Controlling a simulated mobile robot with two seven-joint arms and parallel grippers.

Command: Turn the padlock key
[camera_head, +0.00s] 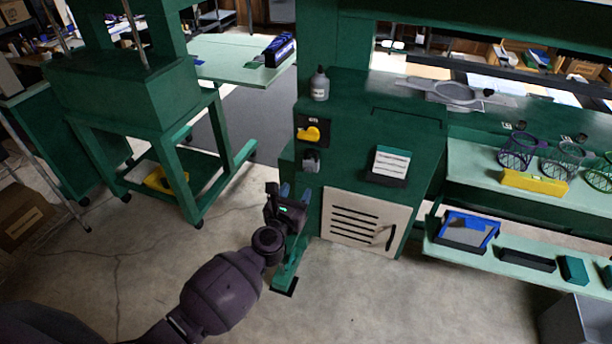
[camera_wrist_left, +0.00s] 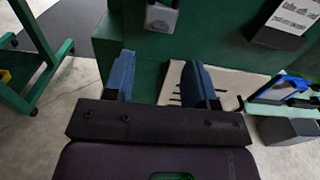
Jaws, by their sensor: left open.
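A small grey padlock (camera_head: 310,161) hangs on the front of the green machine cabinet, below a yellow switch. In the left wrist view the padlock (camera_wrist_left: 162,18) is at the top, cut by the frame edge. Its key is too small to make out. My left gripper (camera_head: 294,192) is in front of the cabinet, below and slightly left of the padlock, and apart from it. In the left wrist view its two blue fingers (camera_wrist_left: 160,78) stand apart with nothing between them. My right gripper is not in view.
The yellow switch (camera_head: 310,133) sits on a dark plate above the padlock. A label holder (camera_head: 389,165) is to the right, and a vented beige door (camera_head: 362,222) is below. A grey bottle (camera_head: 320,85) stands on the cabinet. Open floor lies left of the cabinet.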

